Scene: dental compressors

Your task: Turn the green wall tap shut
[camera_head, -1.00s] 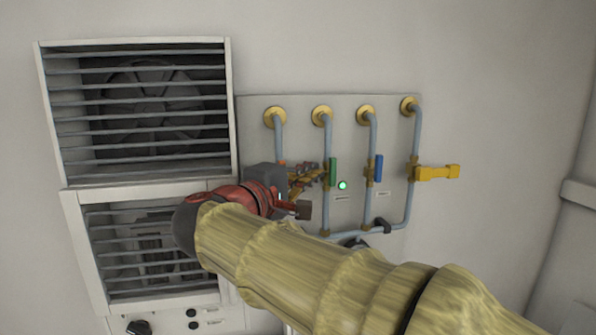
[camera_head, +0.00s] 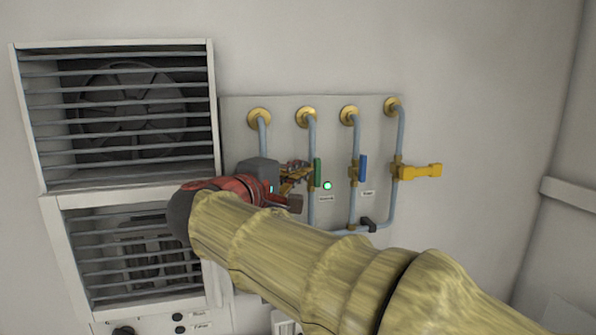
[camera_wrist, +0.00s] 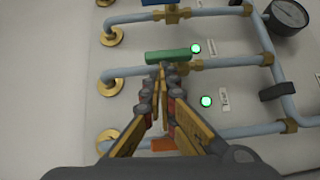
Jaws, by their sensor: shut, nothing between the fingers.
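The green tap handle (camera_head: 317,172) sits on the second wall pipe from the left and points along that pipe. It also shows in the wrist view (camera_wrist: 168,56), just beyond my fingertips. My gripper (camera_head: 307,170) is shut and empty, its fingertips right at the handle's left side in the head view. In the wrist view my gripper (camera_wrist: 163,68) has its tips together at the near edge of the handle. I cannot tell whether they touch it. The fingertips partly cover the valve body under the handle.
A blue handle (camera_head: 363,168) lies along its pipe to the right. A yellow handle (camera_head: 420,171) stands crosswise on the rightmost pipe. An orange handle (camera_wrist: 165,145) is partly behind my fingers. A gauge (camera_wrist: 289,16) and a dark knob (camera_wrist: 277,92) sit nearby. A louvred cabinet (camera_head: 212,120) stands left.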

